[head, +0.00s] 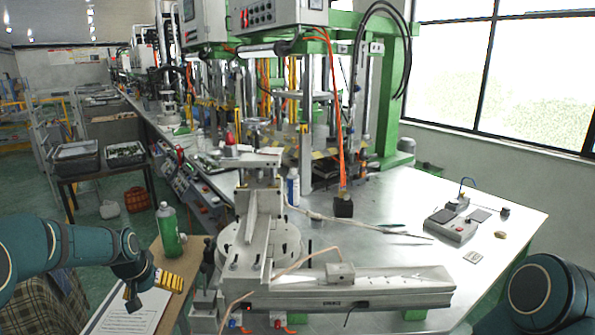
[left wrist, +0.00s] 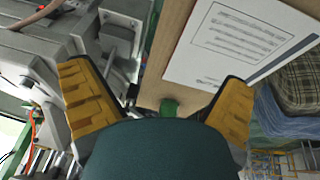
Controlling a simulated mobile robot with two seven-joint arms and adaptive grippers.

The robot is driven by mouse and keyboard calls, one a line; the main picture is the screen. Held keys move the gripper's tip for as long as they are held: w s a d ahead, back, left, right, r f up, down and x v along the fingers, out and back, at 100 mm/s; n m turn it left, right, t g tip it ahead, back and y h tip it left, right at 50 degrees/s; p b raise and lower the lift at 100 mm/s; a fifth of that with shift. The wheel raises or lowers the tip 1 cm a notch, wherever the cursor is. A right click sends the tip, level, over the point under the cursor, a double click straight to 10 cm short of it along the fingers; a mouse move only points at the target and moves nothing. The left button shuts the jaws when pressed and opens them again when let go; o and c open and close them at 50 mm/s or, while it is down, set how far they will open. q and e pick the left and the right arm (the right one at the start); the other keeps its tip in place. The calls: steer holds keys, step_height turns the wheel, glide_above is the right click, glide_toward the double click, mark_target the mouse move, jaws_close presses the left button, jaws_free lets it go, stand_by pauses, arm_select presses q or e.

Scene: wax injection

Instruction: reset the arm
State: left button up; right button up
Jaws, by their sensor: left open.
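My left arm comes in from the left in the head view. Its gripper (head: 152,290) hangs over the small wooden side table, above a white printed sheet (head: 125,312). In the left wrist view my left gripper (left wrist: 155,76) has its two yellow-padded fingers wide apart with nothing between them. The printed sheet (left wrist: 240,42) lies beyond the fingers on the wooden surface (left wrist: 160,75). My right arm (head: 545,295) shows only as a teal link at the lower right of the head view; its gripper is out of sight.
A green bottle (head: 168,230) stands close behind the left gripper. A grey metal machine fixture (head: 340,290) stands to its right on the steel workbench (head: 395,205). A grey device (head: 452,225) sits at the bench's right. Dark trays (head: 75,160) are on a table at back left.

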arm_select(q)
steer(key=s+d+f+h+b, duration=0.1)
steer(key=s+d+f, duration=0.2)
steer(key=d+f, duration=0.35)
steer(key=s+d+f+g+h, duration=0.1)
steer(key=s+d+f, duration=0.3)
steer(key=d+f, duration=0.25)
steer(key=s+d+f+h+b, duration=0.1)
steer(key=s+d+f, duration=0.2)
steer(key=d+f, duration=0.4)
steer(key=s+d+f, duration=0.2)
steer(key=s+d, duration=0.3)
steer(key=s, duration=0.2)
steer(key=s+d+f+g, duration=0.1)
steer(key=s+d+f, duration=0.2)
steer(key=s+d, duration=0.2)
steer(key=shift+s+f+m+b, duration=0.3)
steer(key=shift+s+f+b, duration=0.05)
steer(key=shift+s, duration=0.85)
arm_select(e)
steer(key=f, duration=0.1)
steer(key=s+f, duration=0.1)
steer(key=shift+s+a+f, duration=0.1)
steer(key=shift+f, duration=0.3)
